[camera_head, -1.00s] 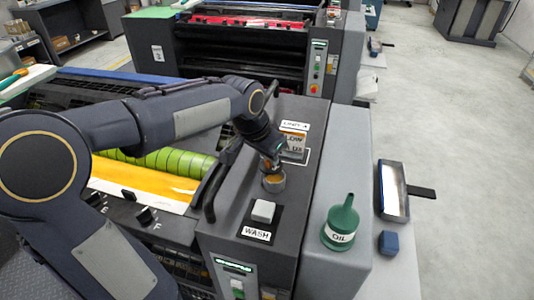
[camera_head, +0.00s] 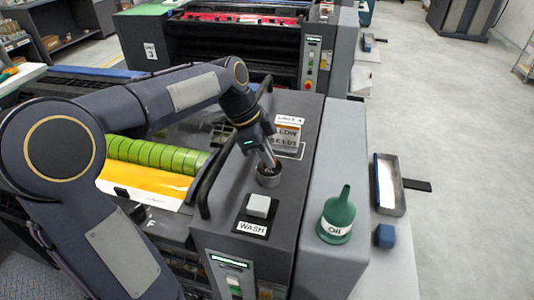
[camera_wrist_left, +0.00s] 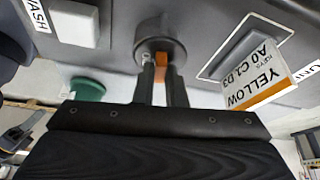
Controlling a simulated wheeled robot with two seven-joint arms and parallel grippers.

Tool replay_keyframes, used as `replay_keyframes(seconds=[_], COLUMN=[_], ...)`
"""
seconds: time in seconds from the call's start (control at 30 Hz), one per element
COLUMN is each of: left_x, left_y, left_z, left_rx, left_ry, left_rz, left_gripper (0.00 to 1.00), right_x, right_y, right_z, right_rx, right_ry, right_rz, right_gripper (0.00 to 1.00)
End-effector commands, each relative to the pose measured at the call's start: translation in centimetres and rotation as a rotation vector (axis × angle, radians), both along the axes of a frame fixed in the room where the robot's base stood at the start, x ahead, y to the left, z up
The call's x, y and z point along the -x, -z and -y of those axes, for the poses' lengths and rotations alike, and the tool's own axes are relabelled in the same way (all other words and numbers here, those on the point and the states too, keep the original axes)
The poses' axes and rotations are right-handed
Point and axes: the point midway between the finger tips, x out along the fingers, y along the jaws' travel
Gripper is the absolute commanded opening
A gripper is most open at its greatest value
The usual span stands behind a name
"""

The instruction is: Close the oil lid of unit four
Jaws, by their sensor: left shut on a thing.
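On top of the unit labelled UNIT 4 (camera_head: 290,120) is a short dark round oil filler with its lid (camera_head: 268,179), beside the WASH button. In the left wrist view the round dark part (camera_wrist_left: 160,38) shows at the top, with an orange tab (camera_wrist_left: 161,66) below it. My left gripper (camera_head: 270,163) points down at the filler from above. Its two fingers (camera_wrist_left: 161,80) are shut on the orange tab. The fingers partly hide the lid, so I cannot tell how fully it sits. My right gripper is not in view.
A WASH button (camera_head: 258,206) is in front of the filler. A black handle bar (camera_head: 210,185) runs on the left.

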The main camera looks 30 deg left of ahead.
Motion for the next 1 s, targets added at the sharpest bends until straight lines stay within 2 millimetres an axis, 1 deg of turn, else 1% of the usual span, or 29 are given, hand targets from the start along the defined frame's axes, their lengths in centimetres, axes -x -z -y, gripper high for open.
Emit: replay_keyframes(seconds=[0.2, 0.4, 0.97, 1.0], left_x=[0.21, 0.38, 0.47, 0.47], left_y=[-0.03, -0.04, -0.05, -0.05], left_z=[0.05, 0.08, 0.09, 0.09], left_rx=[-0.002, -0.002, -0.003, -0.003], left_ry=[0.123, 0.186, 0.213, 0.212], left_rz=[0.002, 0.002, 0.002, 0.002], left_gripper=[0.00, 0.00, 0.00, 0.16], right_x=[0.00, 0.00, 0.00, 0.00], right_y=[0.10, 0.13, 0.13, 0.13], right_z=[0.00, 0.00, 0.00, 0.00], right_rx=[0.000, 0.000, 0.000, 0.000], right_ry=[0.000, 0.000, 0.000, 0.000], right_rz=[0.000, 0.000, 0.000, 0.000], right_gripper=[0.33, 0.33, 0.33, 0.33])
